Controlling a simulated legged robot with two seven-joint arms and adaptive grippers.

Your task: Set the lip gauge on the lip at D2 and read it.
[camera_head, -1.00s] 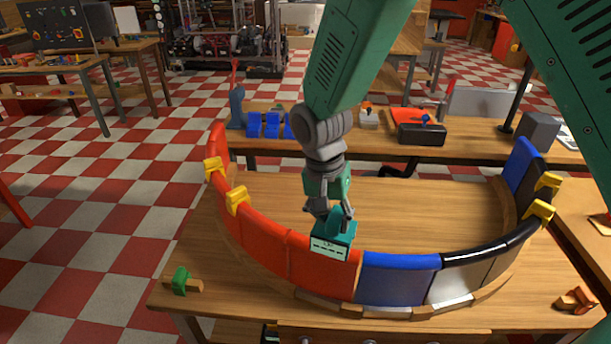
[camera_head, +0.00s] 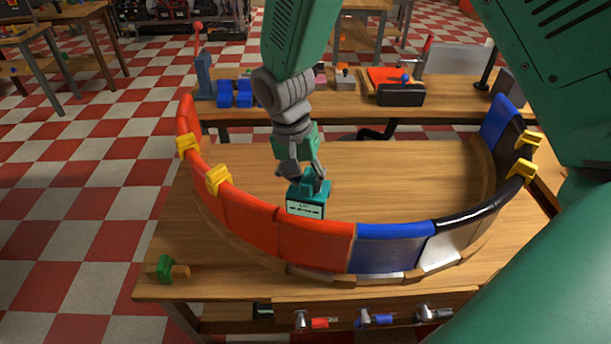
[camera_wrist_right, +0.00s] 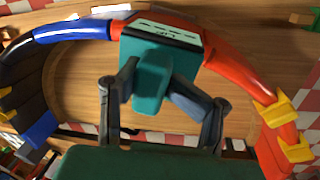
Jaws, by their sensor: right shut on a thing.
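My right gripper (camera_head: 303,172) is shut on the teal lip gauge (camera_head: 308,190), which hangs below its fingers. The gauge has a pale display face with dark marks too small to read. In the head view its lower edge overlaps the top of the red lip section (camera_head: 318,228); I cannot tell whether it touches. In the right wrist view the gauge (camera_wrist_right: 150,80) is between the fingers and covers part of the lip near where blue (camera_wrist_right: 75,32) meets red (camera_wrist_right: 235,62). No D2 mark is legible. My left gripper is not in view.
The curved lip stands on a wooden bench (camera_head: 400,180), with yellow clips (camera_head: 218,179) at left and more (camera_head: 522,170) at right. A green-and-wood piece (camera_head: 170,270) lies at the front left. Red and blue tools hang below the front edge. A second bench (camera_head: 440,108) stands behind.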

